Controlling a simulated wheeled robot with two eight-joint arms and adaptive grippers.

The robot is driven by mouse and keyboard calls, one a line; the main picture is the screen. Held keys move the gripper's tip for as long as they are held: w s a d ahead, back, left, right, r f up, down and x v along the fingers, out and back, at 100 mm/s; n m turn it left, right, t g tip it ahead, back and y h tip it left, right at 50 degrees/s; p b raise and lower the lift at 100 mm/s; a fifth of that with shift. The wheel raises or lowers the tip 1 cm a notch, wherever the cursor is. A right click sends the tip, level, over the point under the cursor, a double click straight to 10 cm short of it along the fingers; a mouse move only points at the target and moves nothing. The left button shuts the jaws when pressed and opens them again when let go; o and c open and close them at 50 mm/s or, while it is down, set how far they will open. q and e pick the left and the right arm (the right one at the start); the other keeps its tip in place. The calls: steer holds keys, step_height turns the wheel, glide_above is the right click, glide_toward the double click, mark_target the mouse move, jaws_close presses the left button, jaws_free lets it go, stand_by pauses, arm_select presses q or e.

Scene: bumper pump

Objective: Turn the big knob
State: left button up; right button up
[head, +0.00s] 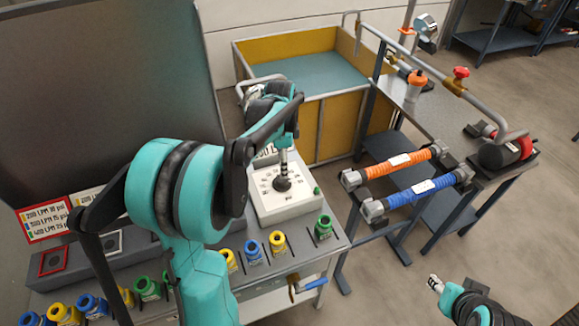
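The big knob (282,184) is dark and round. It sits on the sloped top of a white control box (299,203) on the bench. My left gripper (284,168) points down directly over the knob, with its fingertips at or just above it. The view does not show whether the fingers touch or hold the knob.
Blue, yellow and green fittings (277,241) line the bench front. A green button (317,191) is on the box's right side. To the right, a cart (432,116) carries orange (400,164) and blue (420,191) handles. A yellow-walled bin (345,128) stands behind.

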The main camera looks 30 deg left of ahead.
mark_target(282, 181)
arm_select(q)
steer(key=shift+w+a+f+m, duration=0.4)
steer(key=shift+w+a+f, duration=0.25)
steer(key=shift+w+a, duration=0.1)
step_height(282, 181, down, 8)
steer(key=b, duration=0.3)
steer(key=shift+r, duration=0.15)
steer(key=c, duration=1.2)
